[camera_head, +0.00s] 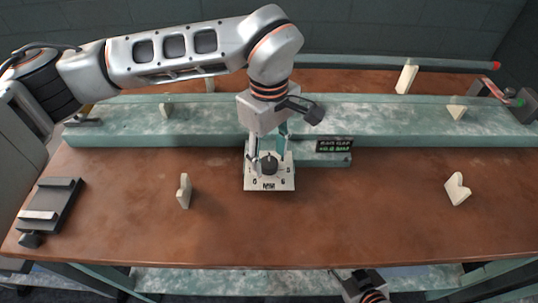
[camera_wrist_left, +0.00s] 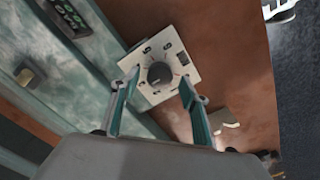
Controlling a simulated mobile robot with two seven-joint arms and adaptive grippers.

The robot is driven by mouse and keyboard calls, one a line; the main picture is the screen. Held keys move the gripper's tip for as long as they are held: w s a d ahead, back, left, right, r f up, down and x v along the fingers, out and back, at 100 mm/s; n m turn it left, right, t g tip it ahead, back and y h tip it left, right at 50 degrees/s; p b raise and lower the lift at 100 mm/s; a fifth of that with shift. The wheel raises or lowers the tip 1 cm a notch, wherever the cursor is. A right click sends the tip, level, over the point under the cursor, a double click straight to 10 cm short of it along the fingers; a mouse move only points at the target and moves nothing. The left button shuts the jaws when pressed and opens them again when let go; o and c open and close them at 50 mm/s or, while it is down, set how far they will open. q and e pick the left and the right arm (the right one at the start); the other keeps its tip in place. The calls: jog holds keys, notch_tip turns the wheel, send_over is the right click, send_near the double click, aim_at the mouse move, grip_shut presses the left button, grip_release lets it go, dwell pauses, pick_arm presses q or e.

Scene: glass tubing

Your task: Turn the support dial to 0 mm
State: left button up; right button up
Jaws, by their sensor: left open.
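The support dial is a dark round knob (camera_head: 269,162) on a white square plate with numbers around it (camera_head: 270,184), at the front edge of the green bench. In the left wrist view the knob (camera_wrist_left: 159,74) sits in the middle of its plate (camera_wrist_left: 178,59). My left gripper (camera_head: 270,155) points down over the dial. Its fingers (camera_wrist_left: 157,86) are open, one on either side of the knob, with a visible gap to it. I cannot tell which number the knob points to. Part of my right gripper (camera_head: 362,287) shows at the bottom edge, its fingers not clear.
A small black display with green text (camera_head: 335,145) stands right of the dial. Cream V-shaped supports stand around, one at front left (camera_head: 184,191) and one at front right (camera_head: 458,188). A dark flat device (camera_head: 50,207) lies at far left. The brown tabletop in front is mostly clear.

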pick_arm(q)
jog(key=shift+f, duration=0.5)
pick_arm(e)
jog(key=shift+w+r, duration=0.2)
jog(key=shift+r, duration=0.05)
pick_arm(q)
jog(key=c, duration=1.1)
